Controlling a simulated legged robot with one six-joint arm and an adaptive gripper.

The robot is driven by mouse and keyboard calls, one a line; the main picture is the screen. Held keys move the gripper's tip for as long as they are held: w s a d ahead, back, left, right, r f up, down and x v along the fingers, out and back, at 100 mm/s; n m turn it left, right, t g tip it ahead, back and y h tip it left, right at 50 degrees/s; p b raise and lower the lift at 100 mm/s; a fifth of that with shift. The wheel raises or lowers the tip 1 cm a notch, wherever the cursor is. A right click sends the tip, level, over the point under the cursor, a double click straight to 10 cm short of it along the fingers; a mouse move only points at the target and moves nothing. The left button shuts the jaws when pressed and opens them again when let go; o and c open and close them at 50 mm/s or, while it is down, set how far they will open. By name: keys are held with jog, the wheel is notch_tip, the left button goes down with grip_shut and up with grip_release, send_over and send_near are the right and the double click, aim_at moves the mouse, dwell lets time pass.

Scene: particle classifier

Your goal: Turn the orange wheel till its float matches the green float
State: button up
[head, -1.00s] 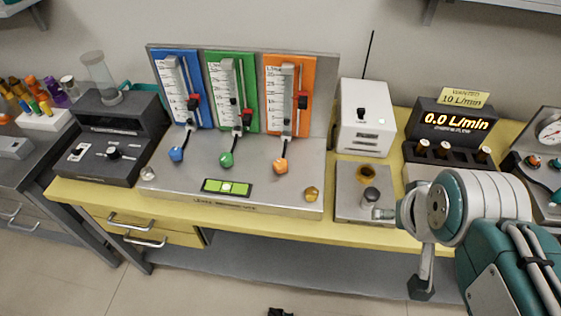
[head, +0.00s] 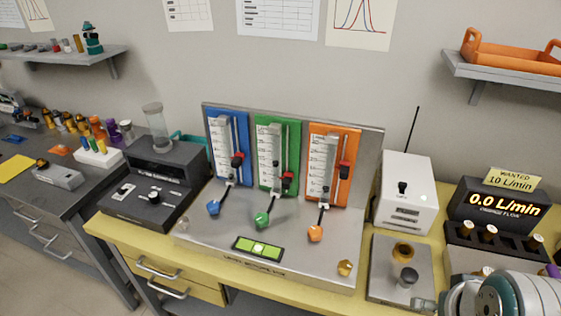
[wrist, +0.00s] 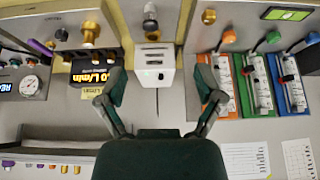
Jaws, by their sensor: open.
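The orange wheel (head: 315,234) is a small faceted knob at the foot of the orange panel (head: 351,152), and it shows in the wrist view (wrist: 229,37). Inside the orange panel's clear tube, a small dark float (head: 326,189) sits near the bottom. The green panel's dark float (head: 276,163) sits higher in its own tube. The green wheel (head: 262,220) is left of the orange one. My gripper (wrist: 160,87) is open and empty in the wrist view, apart from the orange wheel; its fingers are out of the head view.
A blue panel with a blue wheel (head: 213,207) stands at left. A white box (head: 404,196) is right of the panels. A dark display (head: 497,207) reads 0.0 L/min under a 10 L/min card (head: 514,180). A brass knob (head: 345,268) stands near the front edge.

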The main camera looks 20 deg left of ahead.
jog(key=w+a+r+m+g, duration=0.2)
jog(key=w+a, duration=0.2)
jog(key=w, duration=0.6)
jog(key=m+g, duration=0.4)
send_over(316, 230)
notch_tip(316, 230, down, 14)
notch_tip(316, 230, down, 10)
jog(key=shift+w+f, duration=0.1)
jog(key=shift+f, duration=0.05)
jog(key=c, duration=1.1)
